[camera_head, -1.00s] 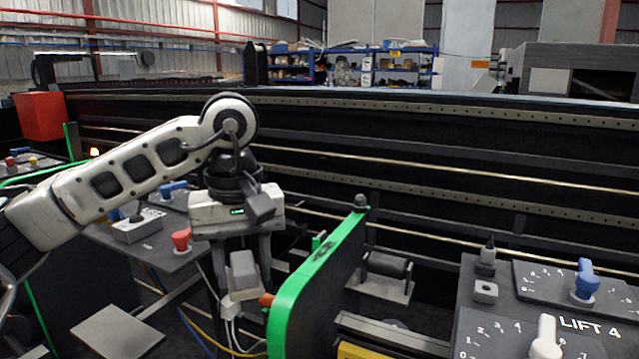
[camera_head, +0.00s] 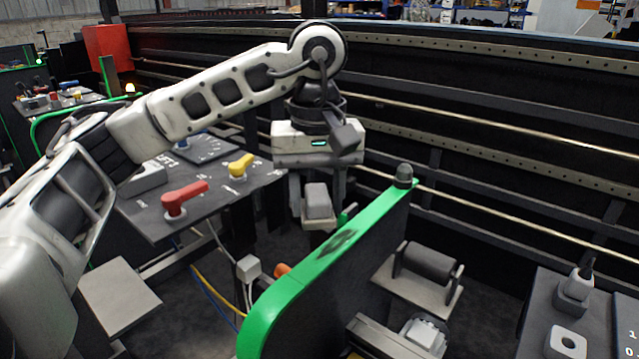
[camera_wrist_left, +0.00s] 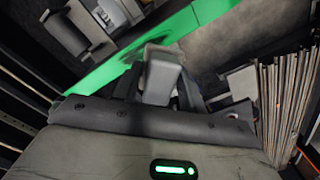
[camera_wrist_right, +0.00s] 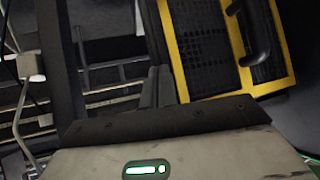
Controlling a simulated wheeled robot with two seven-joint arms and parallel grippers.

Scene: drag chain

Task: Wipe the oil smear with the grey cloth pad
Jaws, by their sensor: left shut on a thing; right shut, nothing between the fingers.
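My left gripper (camera_head: 316,208) is shut on the grey cloth pad (camera_head: 317,198) and points down. The pad is a small grey block, which also shows between the fingers in the left wrist view (camera_wrist_left: 160,78). The oil smear (camera_head: 338,243) is a dark patch on the top edge of the green panel (camera_head: 272,307). In the head view the pad is just above and left of the smear, apart from it. My right gripper (camera_wrist_right: 157,88) shows only in the right wrist view, shut and empty.
A control board with a red handle (camera_head: 184,198) and a yellow handle (camera_head: 240,166) lies left of the pad. A black roller on a bracket (camera_head: 430,263) stands right of the panel. The right wrist view shows a yellow-framed black case (camera_wrist_right: 205,50).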

